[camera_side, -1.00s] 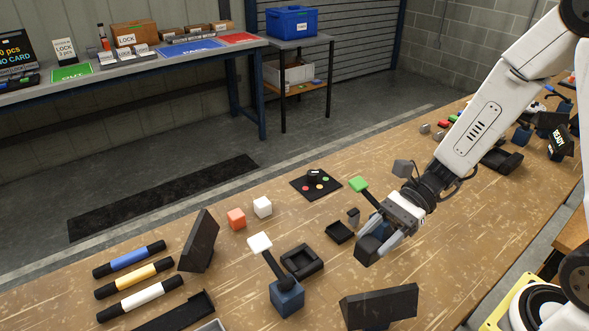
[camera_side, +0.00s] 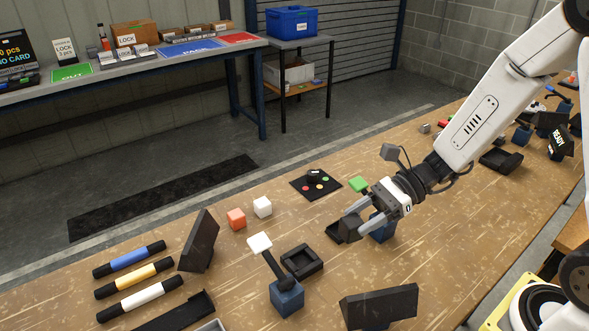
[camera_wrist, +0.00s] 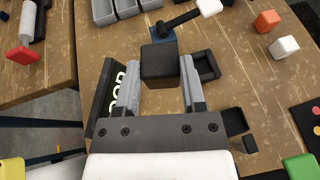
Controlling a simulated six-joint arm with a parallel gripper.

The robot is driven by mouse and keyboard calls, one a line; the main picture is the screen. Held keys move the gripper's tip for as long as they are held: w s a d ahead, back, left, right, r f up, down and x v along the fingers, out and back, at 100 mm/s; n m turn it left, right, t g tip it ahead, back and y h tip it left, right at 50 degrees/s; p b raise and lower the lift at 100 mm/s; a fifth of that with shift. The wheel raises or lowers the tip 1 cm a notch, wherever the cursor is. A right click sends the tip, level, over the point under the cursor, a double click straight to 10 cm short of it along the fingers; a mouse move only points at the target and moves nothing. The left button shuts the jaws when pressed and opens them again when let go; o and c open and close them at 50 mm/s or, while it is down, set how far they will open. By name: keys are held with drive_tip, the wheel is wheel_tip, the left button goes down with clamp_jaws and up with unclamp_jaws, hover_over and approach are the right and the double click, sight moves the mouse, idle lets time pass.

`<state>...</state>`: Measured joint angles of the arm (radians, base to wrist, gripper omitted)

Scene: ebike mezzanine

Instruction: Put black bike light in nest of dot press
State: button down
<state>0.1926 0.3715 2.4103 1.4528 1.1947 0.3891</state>
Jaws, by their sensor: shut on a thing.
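My gripper (camera_side: 362,218) is shut on a black cube-shaped bike light (camera_side: 349,228) and holds it above the table. In the wrist view the light (camera_wrist: 159,62) sits between the two grey fingertips. A lever press with a white handle end (camera_side: 260,244) and a blue base (camera_side: 287,298) stands to the left, with a square black open nest (camera_side: 317,266) beside it. A small black tray (camera_side: 333,232) lies partly behind the held light. I cannot tell which press is the dot press.
An orange cube (camera_side: 236,219), a white cube (camera_side: 262,207) and a black pad with coloured dots (camera_side: 316,184) lie behind. Black display panels stand at the left (camera_side: 199,241) and front (camera_side: 380,306). Blue, yellow and white tubes lie far left.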

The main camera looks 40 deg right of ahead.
drive_tip(key=w+d+r+m+t+h, duration=0.7)
drive_tip(key=w+d+m+t+h, duration=0.2)
drive_tip(key=w+m, duration=0.3)
drive_tip(key=shift+w+d+r+t, duration=0.2)
drive_tip(key=shift+w+d+t, duration=0.2)
drive_tip(key=shift+w+d, duration=0.3)
drive_tip(key=s+d+f+m+h, duration=0.1)
drive_tip(key=d+f, duration=0.3)
drive_tip(key=d, duration=0.5)
drive_tip(key=s+d+f+m+h, duration=0.1)
drive_tip(key=s+d+f, duration=0.2)
drive_tip(key=d, duration=0.6)
drive_tip(key=s+d+f+m+h, duration=0.1)
drive_tip(key=s+d+f+h, duration=0.1)
drive_tip(key=d+f, duration=0.4)
drive_tip(key=d, duration=0.3)
drive_tip(key=shift+s+f+t, duration=0.25)
drive_tip(key=shift+f+t, duration=0.1)
drive_tip(key=shift+t, duration=0.05)
